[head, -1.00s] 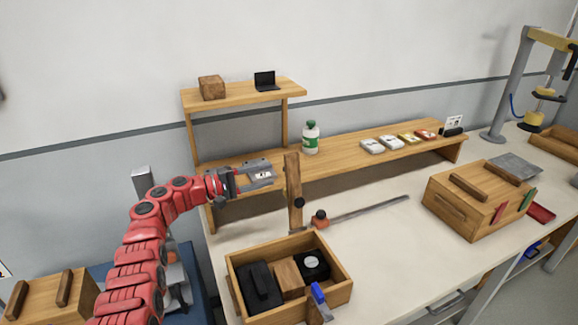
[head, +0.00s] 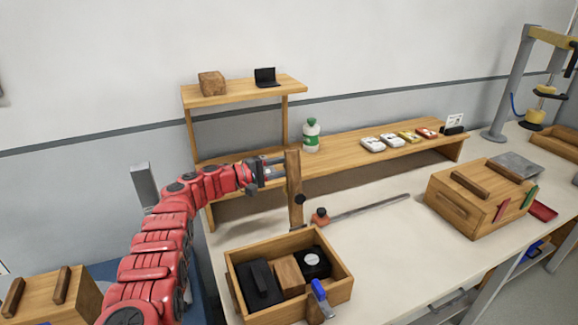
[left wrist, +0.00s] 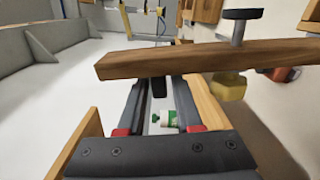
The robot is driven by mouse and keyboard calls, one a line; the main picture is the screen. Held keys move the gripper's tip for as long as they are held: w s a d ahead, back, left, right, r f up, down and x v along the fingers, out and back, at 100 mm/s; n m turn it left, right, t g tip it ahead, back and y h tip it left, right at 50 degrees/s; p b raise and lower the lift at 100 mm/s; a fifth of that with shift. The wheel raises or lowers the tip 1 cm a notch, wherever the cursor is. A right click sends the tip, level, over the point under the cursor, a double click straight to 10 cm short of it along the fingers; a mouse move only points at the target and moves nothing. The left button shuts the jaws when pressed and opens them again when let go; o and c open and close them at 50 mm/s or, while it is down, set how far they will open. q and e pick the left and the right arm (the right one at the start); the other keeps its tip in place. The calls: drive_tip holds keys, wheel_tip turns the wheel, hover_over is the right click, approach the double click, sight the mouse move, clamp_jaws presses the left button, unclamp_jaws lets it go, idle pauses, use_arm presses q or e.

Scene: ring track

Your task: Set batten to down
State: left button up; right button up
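The batten (head: 294,190) is a narrow wooden bar standing upright on the workbench, with a dark knob (head: 299,199) on its lower part. In the left wrist view the batten (left wrist: 210,58) runs across the picture just past my fingers, with the knob and a yellow nut on it. My left gripper (head: 272,168) is beside the batten's upper part, on its left. Its two fingers (left wrist: 158,88) are apart with nothing held between them. The fingertips are partly hidden by the batten, so I cannot tell whether they touch it. My right gripper is not in view.
An open wooden box (head: 235,285) with black items and a wooden block stands in front. A metal bar with a red knob (head: 320,216) lies right of the batten. A shelf (head: 360,150) holding a green-white bottle (head: 311,136) is behind. A wooden chest (head: 470,205) stands right.

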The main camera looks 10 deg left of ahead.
use_arm(q)
clamp_jaws()
drive_tip(key=shift+f, duration=0.1)
idle(1.0)
